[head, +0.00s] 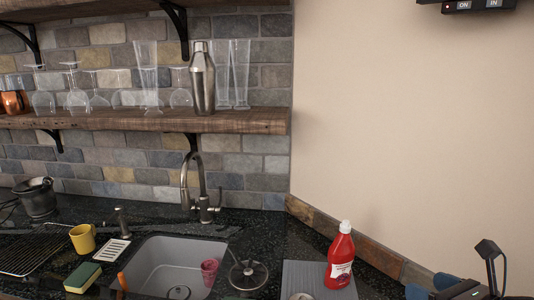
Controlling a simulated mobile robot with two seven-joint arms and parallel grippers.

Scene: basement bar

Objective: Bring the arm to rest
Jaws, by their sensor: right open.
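My right gripper (432,287) is at the bottom right corner, partly cut off by the frame's edge. Its two blue-tipped fingers are apart, and nothing shows between them. It is to the right of a red bottle with a white cap (341,262), with a gap between them. My left gripper is not in view.
The dark counter (150,222) holds a sink (160,256) with a pink cup (209,271) in it. A yellow mug (82,239) and a sponge (82,278) stand left of the sink. Glasses and a shaker (202,80) stand on the wooden shelf (240,122).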

